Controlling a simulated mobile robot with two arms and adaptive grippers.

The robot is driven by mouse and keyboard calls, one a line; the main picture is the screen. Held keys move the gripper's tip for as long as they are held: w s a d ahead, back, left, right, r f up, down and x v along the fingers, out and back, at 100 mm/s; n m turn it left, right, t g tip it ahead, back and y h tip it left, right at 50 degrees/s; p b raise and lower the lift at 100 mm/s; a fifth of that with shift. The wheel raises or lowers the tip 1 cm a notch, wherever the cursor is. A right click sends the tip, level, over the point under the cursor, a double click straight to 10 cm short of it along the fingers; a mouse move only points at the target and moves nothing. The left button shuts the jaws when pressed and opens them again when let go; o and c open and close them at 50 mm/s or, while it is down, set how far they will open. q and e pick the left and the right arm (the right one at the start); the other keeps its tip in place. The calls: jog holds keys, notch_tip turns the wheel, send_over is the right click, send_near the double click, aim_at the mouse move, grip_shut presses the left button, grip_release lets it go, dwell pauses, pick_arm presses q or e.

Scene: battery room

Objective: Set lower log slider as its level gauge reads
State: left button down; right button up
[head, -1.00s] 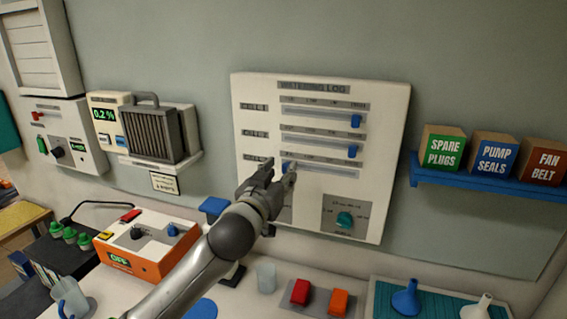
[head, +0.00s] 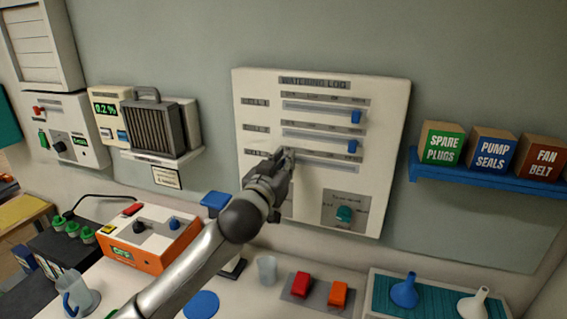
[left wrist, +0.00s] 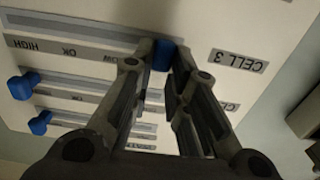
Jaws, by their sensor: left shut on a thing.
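The white watering log panel (head: 392,130) hangs on the wall with three horizontal slider tracks. The upper two blue knobs, the top one (head: 355,117) and the middle one (head: 352,147), sit near the right ends. My left gripper (head: 287,157) is at the left end of the lowest track (head: 328,165) and hides its knob in the head view. In the left wrist view, inverted, the gripper's fingers (left wrist: 163,68) are shut on the lower blue knob (left wrist: 162,54), beside the CELL 3 label (left wrist: 238,61). I cannot pick out its level gauge. My right gripper is out of view.
A blue shelf (head: 480,180) with boxes is to the right. Below are an orange control box (head: 150,259), a clear cup (head: 267,269), and red (head: 301,284) and orange (head: 338,293) blocks.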

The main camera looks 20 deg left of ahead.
pick_arm(q)
jog(key=d, duration=0.5)
jog(key=shift+d+f, duration=0.1)
jog(key=shift+d, duration=0.05)
jog(key=shift+a, duration=0.2)
jog(key=c, duration=1.4)
grip_release()
jog(key=shift+d, duration=0.1)
jog(key=s, duration=1.2)
jog(key=shift+a, duration=0.25)
